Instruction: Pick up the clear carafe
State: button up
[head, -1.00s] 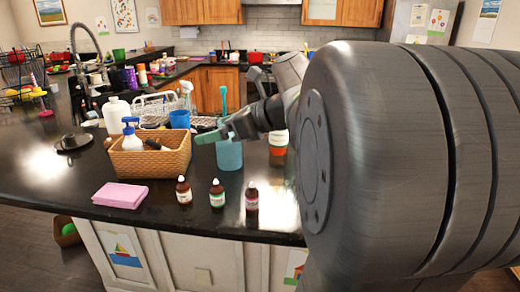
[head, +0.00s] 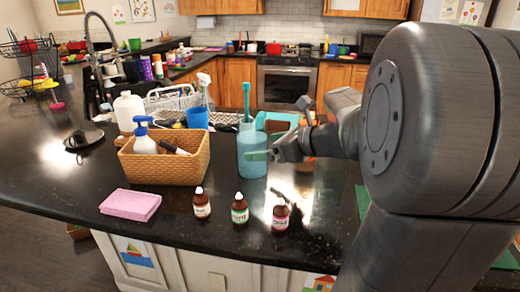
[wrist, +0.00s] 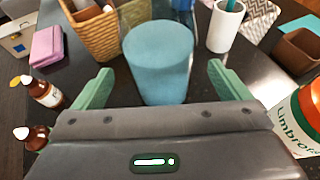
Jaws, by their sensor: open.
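A blue-tinted cylindrical vessel (head: 251,163) stands upright on the dark counter, right of the wicker basket. It may be the carafe; I make out no colourless one for sure. In the wrist view the vessel (wrist: 160,60) stands just ahead, between the lines of my two green fingers. My gripper (head: 262,156) is open and empty, level with the vessel's middle in the head view. In the wrist view my gripper (wrist: 160,72) has a finger on each side, with gaps to the vessel. A finger hides part of the vessel in the head view.
A wicker basket (head: 185,165) with a pump bottle stands left. An orange-and-white bottle (wrist: 300,115) is close on the right. A white cup (wrist: 224,28) holding a brush stands behind.

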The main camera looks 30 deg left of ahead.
jog(key=x, duration=0.5)
jog(key=shift+a+f, duration=0.1)
jog(key=shift+a, duration=0.05)
jog(key=c, duration=1.5)
